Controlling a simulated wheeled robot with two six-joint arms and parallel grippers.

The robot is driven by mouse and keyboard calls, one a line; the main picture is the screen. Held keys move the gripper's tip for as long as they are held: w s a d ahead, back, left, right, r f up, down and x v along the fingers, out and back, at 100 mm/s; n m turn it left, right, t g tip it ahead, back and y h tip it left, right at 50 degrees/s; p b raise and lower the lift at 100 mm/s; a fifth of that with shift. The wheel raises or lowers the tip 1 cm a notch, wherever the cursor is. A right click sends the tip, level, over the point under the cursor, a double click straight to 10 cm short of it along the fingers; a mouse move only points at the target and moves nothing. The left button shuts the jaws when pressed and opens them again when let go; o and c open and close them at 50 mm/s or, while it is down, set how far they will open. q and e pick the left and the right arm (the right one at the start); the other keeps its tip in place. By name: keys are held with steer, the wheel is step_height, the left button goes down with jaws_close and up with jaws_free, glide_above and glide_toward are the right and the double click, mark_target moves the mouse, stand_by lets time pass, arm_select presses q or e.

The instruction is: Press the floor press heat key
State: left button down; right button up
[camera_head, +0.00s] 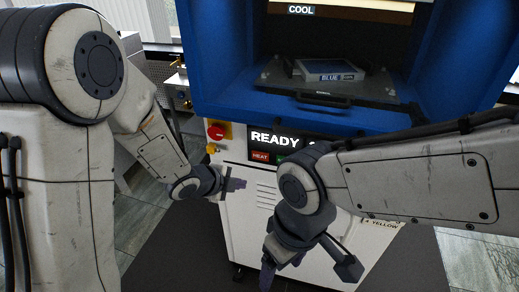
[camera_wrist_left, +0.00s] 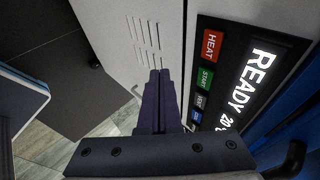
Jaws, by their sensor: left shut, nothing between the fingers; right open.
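The floor press is a blue and white machine with a display reading READY (camera_head: 275,137). Its red HEAT key (camera_head: 260,156) sits below that display, and it also shows in the left wrist view (camera_wrist_left: 211,46). My left gripper (camera_head: 236,184) is shut and empty in front of the white front panel, below and left of the HEAT key in the head view. In the left wrist view its dark fingers (camera_wrist_left: 159,75) are left of the key column, apart from the HEAT key. My right gripper (camera_head: 308,268) is open and empty, low in front of the cabinet.
A green START key (camera_wrist_left: 206,79) and further keys sit beside HEAT. A red emergency knob (camera_head: 215,131) on yellow is at the panel's upper left. A tray with a block marked BLUE (camera_head: 328,77) is in the press opening. My right forearm covers part of the display.

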mark_target(260, 156)
arm_select(q)
steer(key=m+h, duration=0.2)
steer(key=d+m+h, duration=0.1)
steer(key=m, duration=0.1)
steer(key=shift+w+f, duration=0.15)
steer(key=shift+f, duration=0.1)
steer(key=w+d+p, duration=0.2)
steer(key=w+p, duration=0.1)
steer(key=w, duration=0.5)
steer(key=shift+w+d, duration=0.2)
steer(key=shift+d, duration=0.2)
steer(key=shift+w, duration=0.1)
stand_by(1.7)
steer(key=shift+w+d, duration=0.15)
steer(key=shift+w, duration=0.15)
